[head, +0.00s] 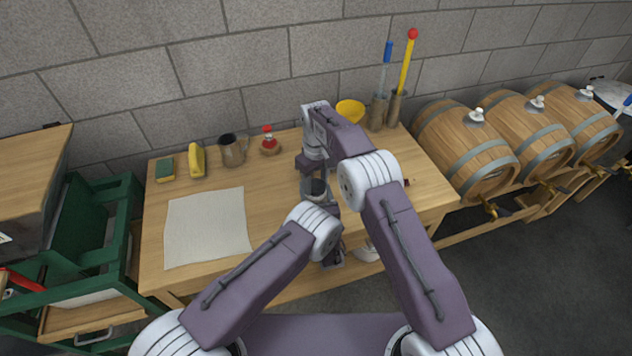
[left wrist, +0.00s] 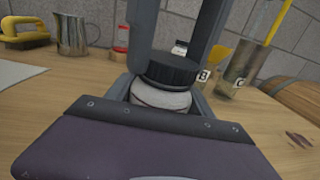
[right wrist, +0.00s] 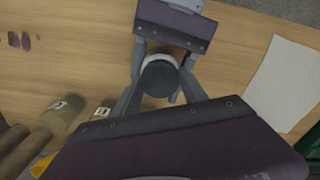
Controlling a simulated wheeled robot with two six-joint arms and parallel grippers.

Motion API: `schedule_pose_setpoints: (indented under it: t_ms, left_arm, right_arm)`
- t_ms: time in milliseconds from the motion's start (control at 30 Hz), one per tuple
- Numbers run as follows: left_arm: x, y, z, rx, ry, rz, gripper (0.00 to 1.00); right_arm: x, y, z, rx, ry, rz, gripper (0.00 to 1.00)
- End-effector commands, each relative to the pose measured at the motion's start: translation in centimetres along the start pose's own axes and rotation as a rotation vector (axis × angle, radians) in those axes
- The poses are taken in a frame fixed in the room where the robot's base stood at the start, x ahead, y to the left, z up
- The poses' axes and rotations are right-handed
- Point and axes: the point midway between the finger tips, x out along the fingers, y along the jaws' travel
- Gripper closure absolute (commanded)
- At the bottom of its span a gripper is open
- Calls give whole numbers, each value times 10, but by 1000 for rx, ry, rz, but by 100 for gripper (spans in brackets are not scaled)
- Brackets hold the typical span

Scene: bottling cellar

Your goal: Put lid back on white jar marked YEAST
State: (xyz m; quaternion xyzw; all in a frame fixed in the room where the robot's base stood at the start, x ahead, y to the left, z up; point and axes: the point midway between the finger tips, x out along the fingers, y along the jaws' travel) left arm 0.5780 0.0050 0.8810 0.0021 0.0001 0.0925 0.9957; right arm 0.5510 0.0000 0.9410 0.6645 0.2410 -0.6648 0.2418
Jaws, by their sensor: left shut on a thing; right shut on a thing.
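The white jar (left wrist: 160,97) stands over the wooden table, between the fingers of my left gripper (left wrist: 163,90), which is shut on it. Its YEAST marking does not show. The black ribbed lid (left wrist: 172,70) is at the jar's mouth. My right gripper (right wrist: 160,84) comes from above and is shut on the lid, which shows as a dark disc (right wrist: 160,78) in the right wrist view, with the white jar partly visible behind it. I cannot tell whether the lid is fully seated. In the head view my arms partly hide the jar (head: 316,194).
On the table (head: 270,185) are a pale cloth (head: 207,227), sponge (head: 165,169), yellow object (head: 197,160), metal jug (head: 233,150), red-topped jar (head: 269,143) and yellow funnel (head: 350,110). Two tool holders (head: 377,113) stand at the back right. Barrels (head: 465,148) stand right of the table.

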Motion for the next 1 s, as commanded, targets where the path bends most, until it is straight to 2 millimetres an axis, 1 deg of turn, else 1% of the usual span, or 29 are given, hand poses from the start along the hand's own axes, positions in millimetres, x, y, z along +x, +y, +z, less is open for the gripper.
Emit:
schedule_pose_setpoints:
  t_ms: [133, 167, 200, 233, 500, 600, 667, 900, 1000]
  left_arm:
    - [0, 0, 0, 0, 1, 0, 100]
    - [0, 0, 0, 0, 1, 0, 100]
    - [0, 0, 0, 0, 1, 0, 100]
    - [0, 0, 0, 0, 1, 0, 100]
    - [0, 0, 0, 0, 1, 0, 100]
    - [0, 0, 0, 0, 0, 0, 100]
    - [0, 0, 0, 0, 1, 0, 100]
    - [0, 0, 0, 0, 0, 0, 100]
    - [0, 0, 0, 0, 0, 0, 100]
  right_arm:
    - [0, 0, 0, 0, 0, 0, 99]
    - [0, 0, 0, 0, 0, 0, 44]
    - [0, 0, 0, 0, 0, 0, 33]
    - [0, 0, 0, 0, 0, 0, 25]
    - [0, 0, 0, 0, 0, 0, 25]
    - [-5, 0, 0, 0, 2, 1, 25]
    - [-13, 0, -1, 0, 5, 1, 25]
    - [-56, 0, -1, 0, 5, 1, 25]
    - [-68, 0, -1, 0, 3, 1, 25]
